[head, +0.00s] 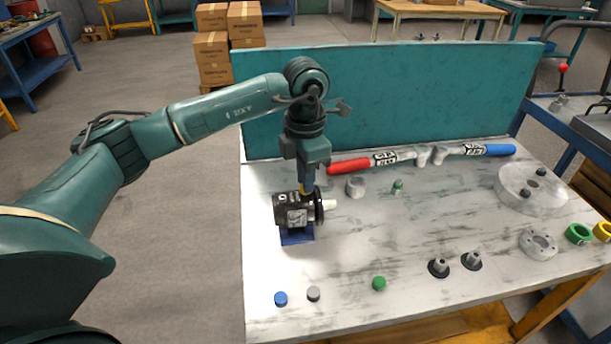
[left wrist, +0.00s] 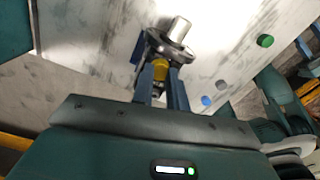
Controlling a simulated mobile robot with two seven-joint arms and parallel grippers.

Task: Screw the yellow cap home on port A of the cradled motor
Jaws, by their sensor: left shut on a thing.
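The black motor (head: 292,212) sits in a blue cradle (head: 297,238) near the table's left side. Its flange and pale shaft (head: 329,204) point right, and the shaft also shows in the left wrist view (left wrist: 180,28). My left gripper (head: 306,188) comes down from above, its fingers shut on the yellow cap at the top of the motor. The yellow cap (left wrist: 160,70) shows between the two blue fingers in the left wrist view, close to the motor. The fingers partly hide the port, so I cannot tell how deep the cap sits. My right gripper is not in view.
Blue (head: 281,299), grey (head: 313,293) and green (head: 379,283) caps lie at the front. A red-handled tool (head: 350,165) and a blue-handled tool (head: 487,150) lie before the teal back panel (head: 430,95). A pale round disc (head: 515,190) is at right. The front middle is mostly clear.

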